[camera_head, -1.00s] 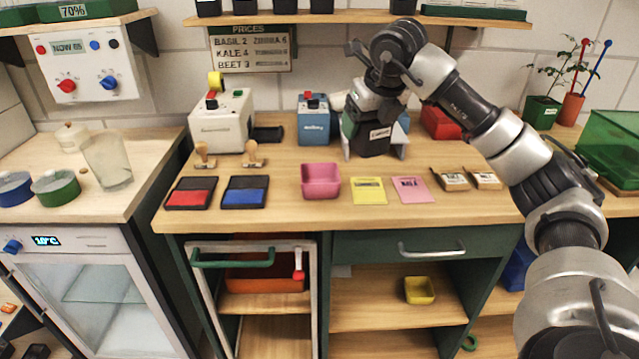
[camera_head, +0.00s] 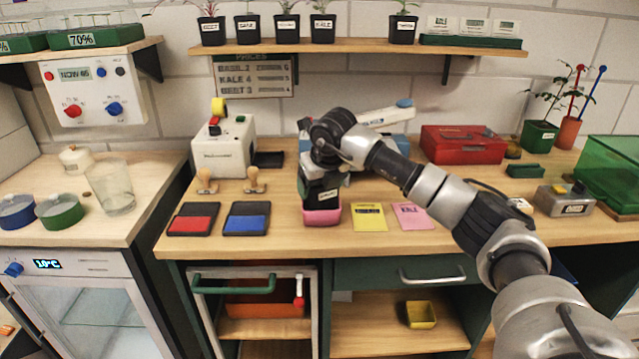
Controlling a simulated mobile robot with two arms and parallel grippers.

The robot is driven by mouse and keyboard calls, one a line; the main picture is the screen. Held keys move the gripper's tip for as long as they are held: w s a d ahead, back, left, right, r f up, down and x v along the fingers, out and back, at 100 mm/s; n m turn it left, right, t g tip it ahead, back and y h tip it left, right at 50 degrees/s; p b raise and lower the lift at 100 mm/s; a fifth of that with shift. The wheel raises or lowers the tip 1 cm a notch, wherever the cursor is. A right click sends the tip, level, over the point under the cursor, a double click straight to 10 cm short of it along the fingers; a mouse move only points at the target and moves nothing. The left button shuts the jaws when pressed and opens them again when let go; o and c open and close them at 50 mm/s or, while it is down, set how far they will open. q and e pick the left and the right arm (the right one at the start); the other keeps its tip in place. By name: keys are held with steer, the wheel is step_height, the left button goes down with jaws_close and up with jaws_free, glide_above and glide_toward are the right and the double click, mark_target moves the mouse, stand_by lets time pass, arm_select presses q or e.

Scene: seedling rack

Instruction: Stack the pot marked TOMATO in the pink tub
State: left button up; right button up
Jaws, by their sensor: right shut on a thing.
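The pink tub (camera_head: 322,217) stands near the front middle of the bench. A black pot (camera_head: 318,190) with a small white label is at the tub, its lower end at or inside the tub's opening. Whether it rests on the tub's floor I cannot tell. The label is too small to read surely. My right gripper (camera_head: 322,168) is shut on this pot from above, its fingers largely hidden by my own wrist. My left gripper is not in view.
Red (camera_head: 193,219) and blue (camera_head: 246,219) ink pads lie left of the tub, with two wooden stamps behind. Yellow (camera_head: 369,217) and pink (camera_head: 412,216) seed packets lie right. A red toolbox (camera_head: 462,145) stands behind. Several black pots line the upper shelf (camera_head: 360,46).

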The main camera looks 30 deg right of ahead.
steer(key=shift+f+b, duration=0.35)
steer(key=shift+f, duration=0.2)
steer(key=o, duration=1)
steer(key=shift+s+a, duration=0.1)
steer(key=shift+s, duration=0.05)
steer(key=shift+o, duration=0.2)
steer(key=shift+f, duration=0.1)
steer(key=v, duration=1.3)
steer(key=shift+w+r, duration=0.25)
steer(key=shift+r, duration=0.05)
